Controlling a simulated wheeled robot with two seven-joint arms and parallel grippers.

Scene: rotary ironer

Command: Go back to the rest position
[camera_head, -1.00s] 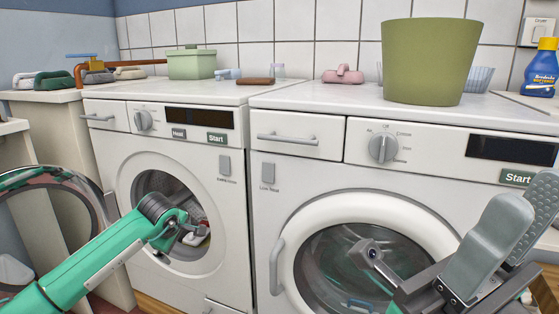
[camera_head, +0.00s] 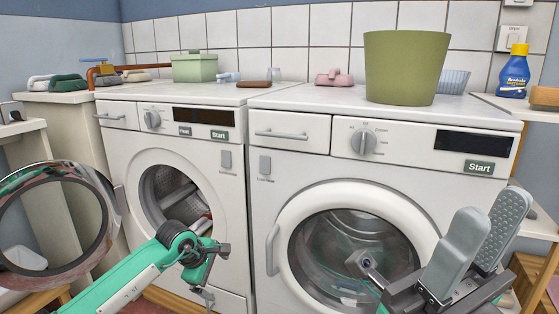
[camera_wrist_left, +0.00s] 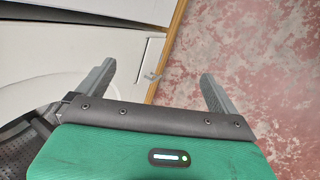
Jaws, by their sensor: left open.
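My left gripper (camera_head: 205,280) hangs in front of the lower part of the left machine, outside its open drum. In the left wrist view its two fingers are apart, with nothing between them (camera_wrist_left: 158,80). My right gripper (camera_head: 490,210) is raised at the lower right, in front of the right machine, with its two grey fingers apart and empty. The left washing machine (camera_head: 228,185) has its round door (camera_head: 108,215) swung open to the left, and some cloth shows inside the drum. The right machine (camera_head: 262,215) has its round door (camera_head: 300,205) shut.
A green bucket (camera_head: 405,68), a pink item (camera_head: 333,78) and a blue bowl (camera_head: 453,82) stand on the right machine. A green box (camera_head: 195,67) is on the left machine. A blue bottle (camera_head: 514,72) stands at the right. The wrist view shows bare reddish floor (camera_wrist_left: 250,60).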

